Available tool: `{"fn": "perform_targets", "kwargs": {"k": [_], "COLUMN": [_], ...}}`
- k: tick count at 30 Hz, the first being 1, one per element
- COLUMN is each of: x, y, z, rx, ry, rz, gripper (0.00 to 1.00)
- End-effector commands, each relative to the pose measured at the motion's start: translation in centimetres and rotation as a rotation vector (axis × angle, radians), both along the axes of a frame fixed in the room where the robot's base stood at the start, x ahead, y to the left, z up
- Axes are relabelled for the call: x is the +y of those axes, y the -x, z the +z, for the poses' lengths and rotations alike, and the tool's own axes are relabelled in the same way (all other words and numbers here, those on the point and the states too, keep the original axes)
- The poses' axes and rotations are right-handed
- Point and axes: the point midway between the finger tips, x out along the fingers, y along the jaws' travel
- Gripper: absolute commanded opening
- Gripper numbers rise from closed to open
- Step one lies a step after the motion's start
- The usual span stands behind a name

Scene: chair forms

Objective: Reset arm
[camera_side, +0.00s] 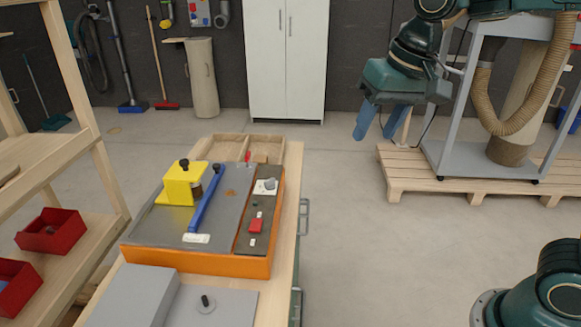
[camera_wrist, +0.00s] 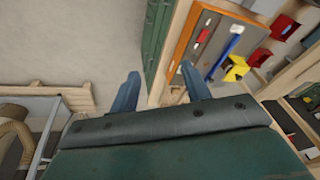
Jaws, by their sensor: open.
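My gripper (camera_side: 379,121) hangs at the upper right in the side view, high above the floor and to the right of the workbench. Its two blue fingers point down, spread apart with nothing between them. In the wrist view my gripper (camera_wrist: 160,88) also shows open and empty, with bare floor and the bench edge beyond the fingers. The orange-framed fixture (camera_side: 197,262) sits on the bench, apart from my gripper. On it are a yellow block (camera_side: 178,187) with a black knob and a blue bar (camera_side: 206,200).
A wooden shelf with red bins (camera_side: 50,231) stands at the left. A grey block (camera_side: 131,296) lies at the bench front. A wooden pallet (camera_side: 455,187) with a grey metal frame (camera_side: 478,100) stands at the right. A white cabinet (camera_side: 287,60) is behind. The floor between bench and pallet is clear.

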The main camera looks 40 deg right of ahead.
Motion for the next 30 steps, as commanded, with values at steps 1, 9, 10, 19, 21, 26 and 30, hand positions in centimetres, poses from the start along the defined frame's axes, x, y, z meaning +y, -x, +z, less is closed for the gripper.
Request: {"fn": "perform_targets", "kwargs": {"k": [1,9,10,19,21,26,30], "x": [-0.5,-2.7,-2.9,-4.3,-4.5,-4.8,-4.8], "y": [1.2,6.9,7.5,12.9,13.7,14.8,15.0], "z": [0.2,-0.4,-0.6,-2.8,-3.2,-4.0,-4.2], "rx": [-0.018,-0.095,-0.104,-0.179,-0.192,-0.209,-0.211], "ry": [0.006,0.054,0.06,0.128,0.141,0.16,0.164], "rz": [0.016,0.122,0.134,0.242,0.26,0.285,0.292], "gripper": [0.47,0.47,0.47,0.47,0.47,0.47,0.47]}}
